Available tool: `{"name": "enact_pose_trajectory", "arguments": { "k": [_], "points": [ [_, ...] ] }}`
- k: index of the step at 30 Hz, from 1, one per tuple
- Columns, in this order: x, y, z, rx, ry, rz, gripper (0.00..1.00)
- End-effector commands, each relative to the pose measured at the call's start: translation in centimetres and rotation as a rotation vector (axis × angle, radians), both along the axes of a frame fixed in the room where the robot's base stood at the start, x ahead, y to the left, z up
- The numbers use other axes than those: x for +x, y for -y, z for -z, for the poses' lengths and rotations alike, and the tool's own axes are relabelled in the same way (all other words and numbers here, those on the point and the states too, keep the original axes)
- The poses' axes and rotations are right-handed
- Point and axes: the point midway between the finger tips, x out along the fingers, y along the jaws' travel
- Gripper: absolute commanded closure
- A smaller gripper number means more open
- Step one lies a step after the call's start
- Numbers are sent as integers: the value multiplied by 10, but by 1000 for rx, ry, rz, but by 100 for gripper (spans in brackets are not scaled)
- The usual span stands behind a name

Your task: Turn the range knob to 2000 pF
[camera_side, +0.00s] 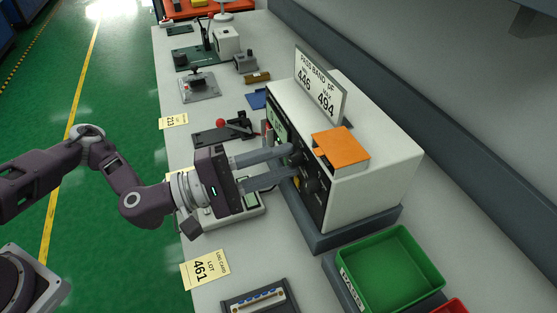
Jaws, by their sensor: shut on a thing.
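The meter (375,185) is a white box with a black front panel that faces left. My gripper (292,161) reaches the panel from the left, its two long grey fingers level and pointing at the knobs. The fingertips are at the panel and are shut on a knob there, which I take to be the range knob. The fingers hide most of that knob, and its pointer and scale marks cannot be read from here. Other dark knobs (321,184) show on the panel below and right of the fingers.
A sign reading "PASS BAND pF 446 494" (318,85) and an orange block (341,147) are on top of the meter. A green bin (438,282) stands in front. A white device (243,212) lies under my gripper. A "LOT 461" card (205,270) lies near the bench edge.

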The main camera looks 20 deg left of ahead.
Motion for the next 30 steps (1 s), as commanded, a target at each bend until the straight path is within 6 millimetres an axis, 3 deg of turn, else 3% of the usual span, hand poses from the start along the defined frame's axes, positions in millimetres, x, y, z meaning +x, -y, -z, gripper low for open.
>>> {"name": "enact_pose_trajectory", "arguments": {
  "k": [3, 4, 7, 17, 25, 30],
  "points": [
    [0, 0, -1, -1, 3, 1, 100],
    [0, 0, -1, -1, 3, 1, 69],
    [0, 0, -1, -1, 3, 1, 51],
    [-3, -3, 0, 0, 1, 1, 51],
    [-36, -42, 7, -1, -1, 0, 51],
    [-46, -53, 8, 0, 1, 0, 51]
  ]
}}
